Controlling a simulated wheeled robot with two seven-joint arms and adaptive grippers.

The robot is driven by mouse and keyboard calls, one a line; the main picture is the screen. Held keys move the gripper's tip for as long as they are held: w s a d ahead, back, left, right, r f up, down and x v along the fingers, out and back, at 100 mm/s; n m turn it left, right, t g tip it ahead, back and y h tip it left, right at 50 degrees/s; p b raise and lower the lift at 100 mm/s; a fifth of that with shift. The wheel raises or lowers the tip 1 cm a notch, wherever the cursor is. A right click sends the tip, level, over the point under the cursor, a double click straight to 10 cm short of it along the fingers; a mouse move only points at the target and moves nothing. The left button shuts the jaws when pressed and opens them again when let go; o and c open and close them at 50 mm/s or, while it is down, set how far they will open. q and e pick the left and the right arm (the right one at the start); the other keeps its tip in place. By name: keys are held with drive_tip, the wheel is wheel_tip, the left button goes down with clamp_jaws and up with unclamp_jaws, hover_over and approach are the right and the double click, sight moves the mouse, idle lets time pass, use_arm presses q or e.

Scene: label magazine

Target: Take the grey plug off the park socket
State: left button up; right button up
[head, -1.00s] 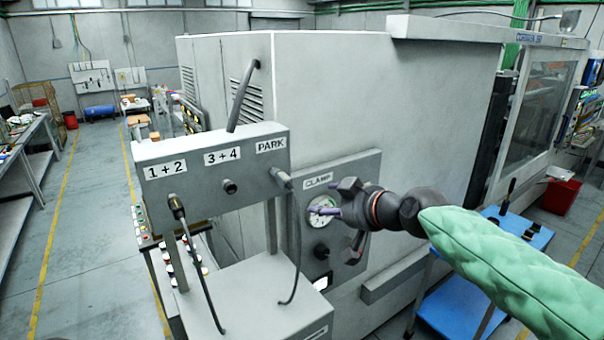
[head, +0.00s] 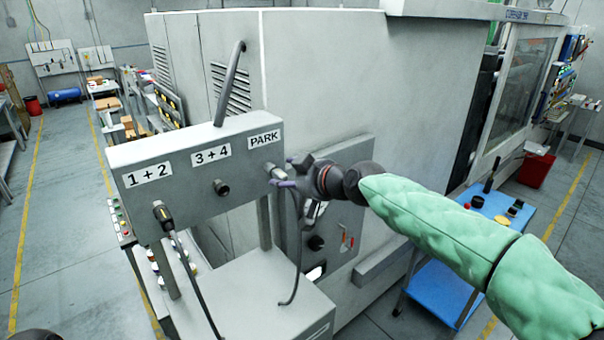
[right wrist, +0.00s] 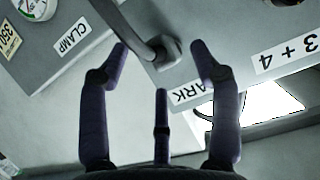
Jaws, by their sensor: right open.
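The grey plug (head: 277,171) sits in the park socket at the right end of the grey socket box (head: 200,192), under the PARK label (head: 264,139). Its cable hangs down. In the right wrist view the plug (right wrist: 160,52) shows between my spread fingertips. My right gripper (head: 284,172) is open at the plug, one fingertip on each side; I cannot tell whether any finger touches it. In the right wrist view the right gripper (right wrist: 161,72) partly covers the PARK label. My left gripper is not recognisable in view.
A second plug (head: 161,213) with a hanging cable is in the 1+2 socket. The 3+4 socket (head: 221,187) is empty. A thick cable (head: 230,85) rises from the box top. The CLAMP panel (head: 345,185) with its gauge is behind my right gripper.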

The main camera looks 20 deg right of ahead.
drive_tip(key=shift+x, duration=0.85)
drive_tip(key=shift+w+a+f, duration=0.15)
drive_tip(key=shift+w, duration=0.3)
drive_tip(key=shift+s, duration=0.1)
drive_tip(key=c, duration=1.2)
drive_tip(key=shift+c, duration=0.2)
drive_tip(key=shift+s, duration=0.1)
drive_tip(key=shift+s, duration=0.15)
drive_tip(key=shift+s+d+b, duration=0.3)
drive_tip(key=shift+s+b, duration=0.1)
drive_tip(key=shift+s, duration=0.25)
drive_tip(key=shift+s+d+b, duration=0.3)
drive_tip(key=shift+s+b, duration=0.05)
drive_tip(key=shift+s, duration=0.3)
drive_tip(key=shift+s+d+b, duration=0.25)
drive_tip(key=shift+s+b, duration=0.15)
drive_tip(key=shift+s, duration=0.3)
